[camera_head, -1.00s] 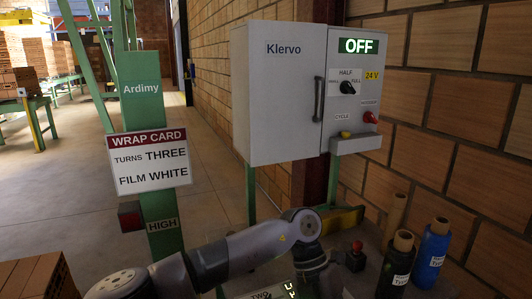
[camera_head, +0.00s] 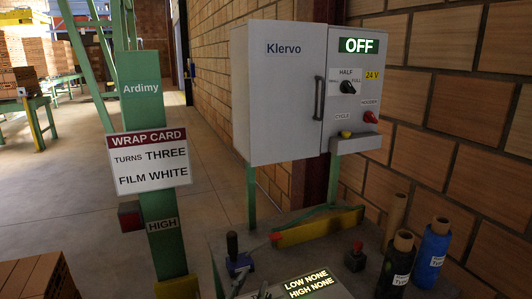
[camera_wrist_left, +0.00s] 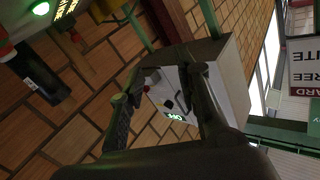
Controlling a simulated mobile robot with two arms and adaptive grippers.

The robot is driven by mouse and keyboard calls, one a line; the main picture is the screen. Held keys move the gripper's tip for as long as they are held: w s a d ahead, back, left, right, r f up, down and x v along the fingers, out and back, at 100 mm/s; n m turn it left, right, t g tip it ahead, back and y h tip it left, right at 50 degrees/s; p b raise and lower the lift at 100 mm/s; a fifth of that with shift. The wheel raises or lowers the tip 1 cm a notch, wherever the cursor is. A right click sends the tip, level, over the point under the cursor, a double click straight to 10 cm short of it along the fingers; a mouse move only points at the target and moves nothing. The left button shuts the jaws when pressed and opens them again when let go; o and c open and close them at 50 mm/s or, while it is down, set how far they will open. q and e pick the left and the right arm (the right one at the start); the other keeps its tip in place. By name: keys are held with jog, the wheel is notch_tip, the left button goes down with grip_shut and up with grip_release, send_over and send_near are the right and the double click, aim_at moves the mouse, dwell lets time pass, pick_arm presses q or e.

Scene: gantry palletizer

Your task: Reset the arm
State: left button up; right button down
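In the left wrist view my left gripper (camera_wrist_left: 168,74) shows as two dark fingers standing apart, with nothing between them. Behind that gap, at a distance, is the grey Klervo cabinet (camera_wrist_left: 232,85), tilted in this view. In the head view I cannot clearly make out my left gripper, and the grey arm no longer crosses the bottom of the picture. My right gripper shows in neither view.
The Klervo cabinet (camera_head: 278,95) has a lit OFF sign (camera_head: 358,46). Below are a console display (camera_head: 306,285), a joystick (camera_head: 233,245) and black (camera_head: 396,268) and blue (camera_head: 431,252) film rolls. A green post (camera_head: 163,225) carries the wrap card (camera_head: 149,160). Bricks (camera_head: 38,277) stand lower left.

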pick_arm(q)
jog(key=s+a+f+n+g+y, duration=0.4)
jog(key=s+a+f+g, duration=0.2)
jog(key=s+a+f, duration=0.6)
jog(key=s+a+f+g, duration=0.3)
jog(key=s+f+g, duration=0.1)
jog(key=s, duration=0.5)
jog(key=s+a+f+g, duration=0.2)
jog(key=s+f+g, duration=0.2)
jog(key=s, duration=0.4)
notch_tip(320, 180, down, 27)
jog(key=s, duration=0.1)
jog(key=s+a+f+g, duration=0.2)
jog(key=s+a+f, duration=0.1)
jog(key=s+f, duration=1.2)
jog(key=shift+s+f+y, duration=0.2)
jog(key=shift+s+y, duration=0.2)
jog(key=shift+s, duration=0.5)
